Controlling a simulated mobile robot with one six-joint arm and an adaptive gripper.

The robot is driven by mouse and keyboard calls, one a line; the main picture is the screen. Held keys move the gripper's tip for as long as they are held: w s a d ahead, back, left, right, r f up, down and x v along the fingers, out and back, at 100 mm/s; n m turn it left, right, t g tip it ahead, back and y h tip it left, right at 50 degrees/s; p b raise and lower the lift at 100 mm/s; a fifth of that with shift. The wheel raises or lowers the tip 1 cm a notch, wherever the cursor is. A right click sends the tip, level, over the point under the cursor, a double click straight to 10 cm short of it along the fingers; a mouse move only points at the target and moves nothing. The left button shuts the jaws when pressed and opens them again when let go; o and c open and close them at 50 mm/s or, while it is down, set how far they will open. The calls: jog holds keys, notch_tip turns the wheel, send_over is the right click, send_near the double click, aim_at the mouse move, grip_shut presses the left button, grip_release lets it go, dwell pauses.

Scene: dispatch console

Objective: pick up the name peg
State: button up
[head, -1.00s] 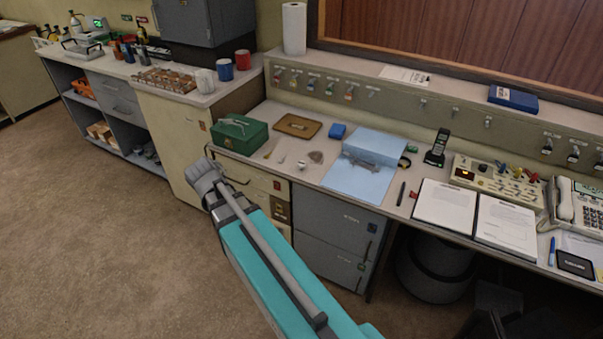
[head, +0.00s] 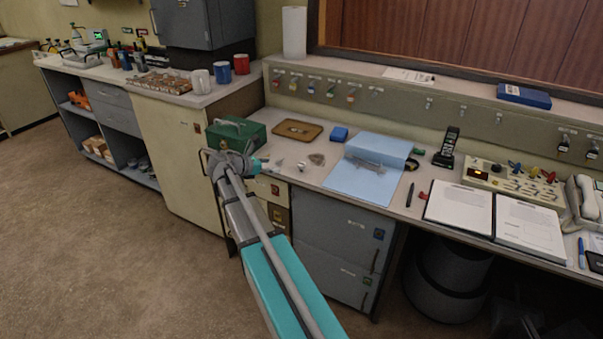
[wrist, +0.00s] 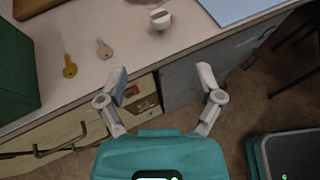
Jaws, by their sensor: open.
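My gripper (wrist: 162,80) is open and empty, its two fingers apart over the counter's front edge. In the wrist view a small pale round piece with a dark slot (wrist: 160,18) lies on the counter beyond the gap. It may be the name peg, but I cannot tell for sure. A brass key (wrist: 69,67) and a pale key-like piece (wrist: 104,49) lie to its left. In the head view my gripper (head: 256,164) is at the counter edge by the green box, left of the small pieces; its fingers are hard to make out there.
A green box (head: 237,132) stands to the left, a brown tray (head: 297,122) behind. Drawers and a grey cabinet (head: 342,240) stand below the counter edge. Open floor lies left.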

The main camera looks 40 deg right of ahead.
jog(key=shift+d, duration=0.1)
dwell(0.3)
jog(key=b, duration=0.3)
send_near(301, 164)
jog(key=f+x, duration=0.1)
jog(key=x, duration=0.3)
jog(key=shift+d, duration=0.55)
jog(key=shift+d, duration=0.15)
jog(key=b+x, duration=0.2)
jog(key=x, duration=0.1)
jog(key=shift+d+f, duration=0.1)
jog(key=shift+f, duration=0.3)
jog(key=shift+d+f+b, duration=0.2)
jog(key=shift+d+b, duration=0.1)
jog(key=shift+d, duration=0.45)
